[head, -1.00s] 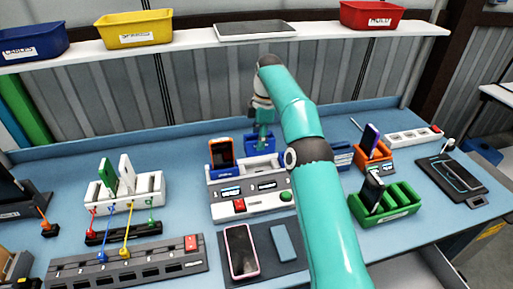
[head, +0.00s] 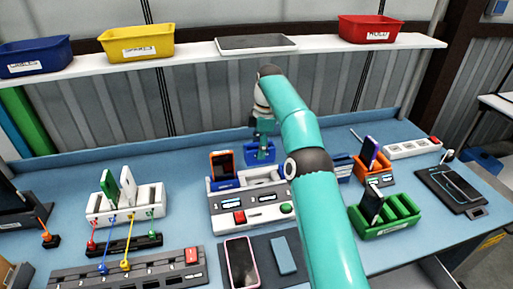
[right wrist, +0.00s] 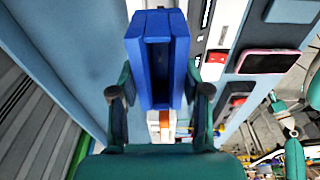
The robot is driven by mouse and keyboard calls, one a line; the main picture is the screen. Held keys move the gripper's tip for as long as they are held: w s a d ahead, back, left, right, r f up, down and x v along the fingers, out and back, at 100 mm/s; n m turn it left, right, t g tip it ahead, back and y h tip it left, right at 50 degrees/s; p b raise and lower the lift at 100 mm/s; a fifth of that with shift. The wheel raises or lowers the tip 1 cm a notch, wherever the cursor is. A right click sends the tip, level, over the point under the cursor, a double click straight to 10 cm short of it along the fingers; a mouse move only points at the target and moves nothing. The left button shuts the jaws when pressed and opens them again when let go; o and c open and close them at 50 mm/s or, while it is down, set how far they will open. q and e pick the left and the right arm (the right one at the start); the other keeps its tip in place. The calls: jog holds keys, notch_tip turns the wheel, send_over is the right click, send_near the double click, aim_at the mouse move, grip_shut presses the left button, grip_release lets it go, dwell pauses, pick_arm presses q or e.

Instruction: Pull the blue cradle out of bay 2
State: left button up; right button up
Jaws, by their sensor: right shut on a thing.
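My right gripper (head: 263,141) is shut on the blue cradle (head: 260,154), with one finger on each side. In the right wrist view the empty-looking blue cradle (right wrist: 158,45) sits between the fingers of the gripper (right wrist: 159,98). In the head view the cradle shows behind and above the right half of the white-and-grey station (head: 248,209), where bay 2 appears to be. I cannot tell how wide the gap is. The left bay holds another blue cradle with an orange phone (head: 222,163). My left gripper is not in view.
A blue block (head: 343,168), an orange holder with a purple phone (head: 370,150) and a green rack (head: 403,209) stand right of my right arm. A white rack (head: 152,201) stands left. Blue table behind the station is clear.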

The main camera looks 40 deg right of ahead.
jog(key=shift+r+p, duration=0.4)
jog(key=shift+r, duration=0.05)
dwell(0.5)
jog(key=shift+r, duration=0.5)
